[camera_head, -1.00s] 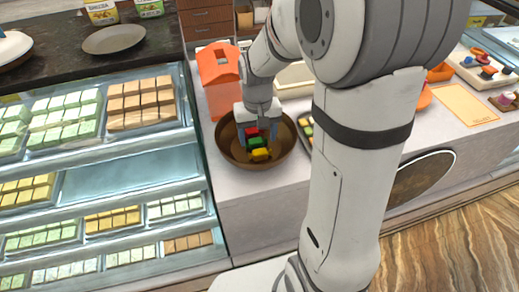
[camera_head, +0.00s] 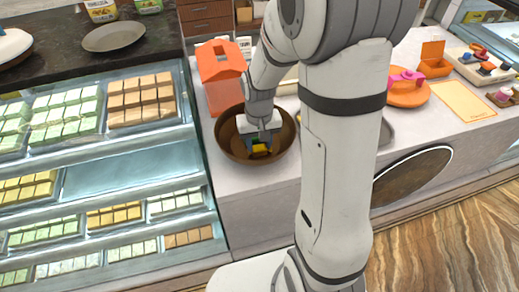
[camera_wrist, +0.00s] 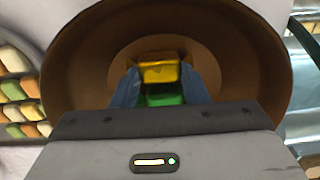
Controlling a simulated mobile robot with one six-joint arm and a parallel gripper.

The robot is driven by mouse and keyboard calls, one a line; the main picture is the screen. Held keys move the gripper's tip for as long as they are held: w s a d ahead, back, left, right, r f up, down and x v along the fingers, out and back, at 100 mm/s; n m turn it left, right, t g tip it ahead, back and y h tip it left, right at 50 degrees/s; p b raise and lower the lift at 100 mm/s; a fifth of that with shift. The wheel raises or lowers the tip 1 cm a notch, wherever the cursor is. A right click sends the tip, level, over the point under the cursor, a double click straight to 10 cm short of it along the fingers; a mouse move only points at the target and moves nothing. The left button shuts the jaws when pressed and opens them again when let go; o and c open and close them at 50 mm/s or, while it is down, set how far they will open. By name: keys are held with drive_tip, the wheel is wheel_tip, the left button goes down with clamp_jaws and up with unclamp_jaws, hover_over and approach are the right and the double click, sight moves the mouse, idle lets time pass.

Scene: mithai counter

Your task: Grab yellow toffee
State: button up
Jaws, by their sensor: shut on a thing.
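The brown round bowl (camera_head: 286,140) stands on the pale counter and also fills much of the wrist view (camera_wrist: 75,60). My gripper (camera_head: 260,147) reaches down into it. In the wrist view, its blue fingers (camera_wrist: 160,80) are closed on the yellow toffee (camera_wrist: 158,72), one finger on each side. The yellow toffee also shows low between the fingers in the head view (camera_head: 260,148). A green toffee (camera_wrist: 165,96) lies right beside the yellow one, partly hidden by my gripper. I cannot tell whether the yellow toffee touches the bowl's bottom.
An orange box-like holder (camera_head: 220,62) stands just behind the bowl. A glass sweets case (camera_head: 120,160) is close on the left. An orange plate (camera_head: 410,97) with pink pieces sits to the right. My arm hides part of the counter.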

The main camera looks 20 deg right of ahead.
drive_tip(key=c, duration=0.3)
drive_tip(key=shift+c, duration=0.2)
